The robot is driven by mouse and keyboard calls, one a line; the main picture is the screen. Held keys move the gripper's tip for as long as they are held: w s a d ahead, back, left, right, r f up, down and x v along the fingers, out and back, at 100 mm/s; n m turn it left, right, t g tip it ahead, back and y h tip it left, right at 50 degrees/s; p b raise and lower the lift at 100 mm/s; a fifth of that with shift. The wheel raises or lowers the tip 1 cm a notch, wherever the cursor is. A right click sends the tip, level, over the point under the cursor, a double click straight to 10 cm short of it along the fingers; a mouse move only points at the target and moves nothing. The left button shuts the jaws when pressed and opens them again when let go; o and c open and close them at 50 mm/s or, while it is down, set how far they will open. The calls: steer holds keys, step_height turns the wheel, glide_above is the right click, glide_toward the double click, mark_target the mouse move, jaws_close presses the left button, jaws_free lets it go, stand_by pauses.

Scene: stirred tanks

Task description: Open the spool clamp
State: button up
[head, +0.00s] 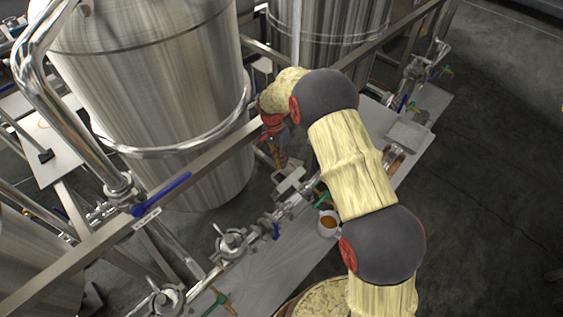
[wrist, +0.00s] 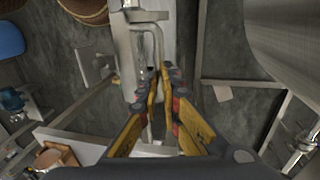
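My gripper (wrist: 160,80) reaches forward in the wrist view, its two yellow-and-dark fingers converging with a narrow gap at the tips. A pale metal fitting with a looped bar (wrist: 146,42) lies just beyond and partly between the tips. I cannot tell whether the fingers touch it, or whether it is the spool clamp. In the head view my gripper (head: 276,155) points down beside the big steel tank, above a light metal fitting (head: 290,180) on the pipe line. Clamped pipe joints (head: 231,241) run along that line; which one is the spool clamp is unclear.
A large steel tank (head: 155,90) stands left of my arm, with a frame rail (head: 190,173) in front. A blue-handled valve (head: 163,194) is on the pipework. A cup of brown liquid (head: 328,223) stands on the grey bench (head: 285,260).

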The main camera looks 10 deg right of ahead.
steer(key=shift+o, duration=1.2)
steer(key=shift+s+d+f, duration=0.2)
steer(key=shift+s+f, duration=0.1)
steer(key=shift+f, duration=0.2)
steer(key=shift+s+d+f, duration=0.15)
steer(key=shift+s+f, duration=0.15)
steer(key=shift+f, duration=0.15)
steer(key=shift+o, duration=0.6)
steer(key=shift+w, duration=0.2)
steer(key=shift+o, duration=0.6)
steer(key=shift+a+r, duration=0.1)
steer(key=shift+r, duration=0.2)
steer(key=shift+w, duration=0.15)
step_height(320, 180, up, 12)
steer(key=w+a, duration=0.1)
steer(key=w, duration=0.1)
steer(key=shift+a+f, duration=0.15)
steer(key=shift+a, duration=0.1)
